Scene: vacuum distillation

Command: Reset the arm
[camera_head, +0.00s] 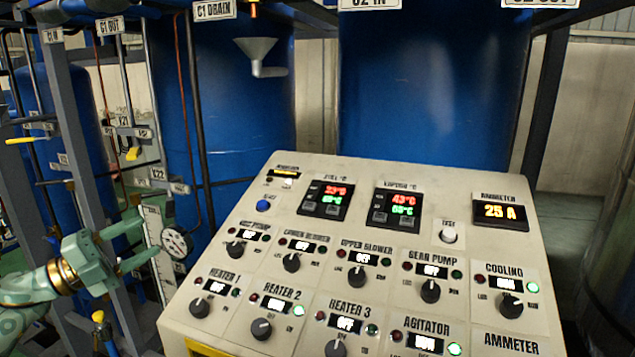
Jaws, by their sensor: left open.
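My left gripper (132,262) is pale green with a brass-coloured ring at the wrist. It comes in from the left edge, and its fingers are apart with nothing between them. It is left of the control panel (235,337), near a round gauge (176,243) and a white upright scale (156,240). The fingertips look close to the scale, but I cannot tell whether they touch it. My right gripper is not in view.
The panel carries several black knobs, such as the Heater 2 knob (261,328), two temperature displays and an ammeter display (500,212) reading 25 A. Blue tanks (430,90) stand behind it. Pipes, valves and a dark frame post (75,130) crowd the left.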

